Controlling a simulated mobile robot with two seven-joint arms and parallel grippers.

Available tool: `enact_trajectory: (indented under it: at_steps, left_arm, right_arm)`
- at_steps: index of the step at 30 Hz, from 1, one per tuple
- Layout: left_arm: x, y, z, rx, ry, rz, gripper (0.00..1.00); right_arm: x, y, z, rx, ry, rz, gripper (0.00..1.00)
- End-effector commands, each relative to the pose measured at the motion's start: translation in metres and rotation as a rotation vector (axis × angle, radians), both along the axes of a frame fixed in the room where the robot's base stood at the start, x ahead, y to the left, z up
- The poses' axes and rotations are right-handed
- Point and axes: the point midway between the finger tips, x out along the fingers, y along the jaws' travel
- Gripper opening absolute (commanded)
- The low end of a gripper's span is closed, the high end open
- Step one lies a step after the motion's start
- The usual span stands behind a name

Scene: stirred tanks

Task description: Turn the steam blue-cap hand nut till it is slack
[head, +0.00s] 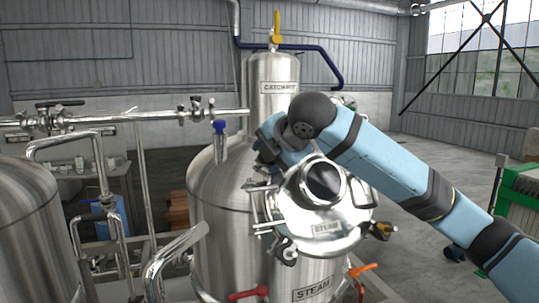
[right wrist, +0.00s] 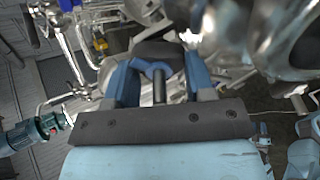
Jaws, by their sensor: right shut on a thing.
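The steam tank (head: 220,240) stands in the middle of the head view, with its round lid (head: 345,222) marked STEAM on its front. My right arm comes in from the right across the lid. My right gripper (head: 264,160) is at the lid's upper left edge, its fingers largely hidden behind the wrist. In the right wrist view, my right gripper (right wrist: 158,75) has its blue fingers closed in on a thing between them. This appears to be the blue-cap hand nut, mostly hidden; its turn and tightness cannot be seen. My left gripper is not in view.
A yellow-capped hand nut (head: 382,231) is at the lid's right edge. A blue-topped fitting (head: 219,128) stands on the tank's top. The catch pot (head: 273,100) is behind. Red (head: 248,293) and orange (head: 362,270) handles sit low on the tank. Pipes crowd the left.

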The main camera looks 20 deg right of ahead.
Motion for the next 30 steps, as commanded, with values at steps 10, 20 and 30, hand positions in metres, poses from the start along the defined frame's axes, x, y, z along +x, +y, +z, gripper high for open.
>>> enact_trajectory:
  at_steps: [10, 20, 30]
  left_arm:
    - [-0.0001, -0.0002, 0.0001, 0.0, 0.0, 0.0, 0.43]
    - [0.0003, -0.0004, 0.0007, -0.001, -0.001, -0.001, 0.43]
    - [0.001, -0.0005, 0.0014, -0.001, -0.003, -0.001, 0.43]
  right_arm:
    - [-0.0001, 0.0, -0.0003, -0.051, -0.002, 0.032, 0.26]
    - [-0.0002, 0.0, -0.0006, -0.052, -0.002, 0.032, 0.26]
    - [-0.0002, 0.0, -0.0006, -0.051, -0.002, 0.032, 0.75]
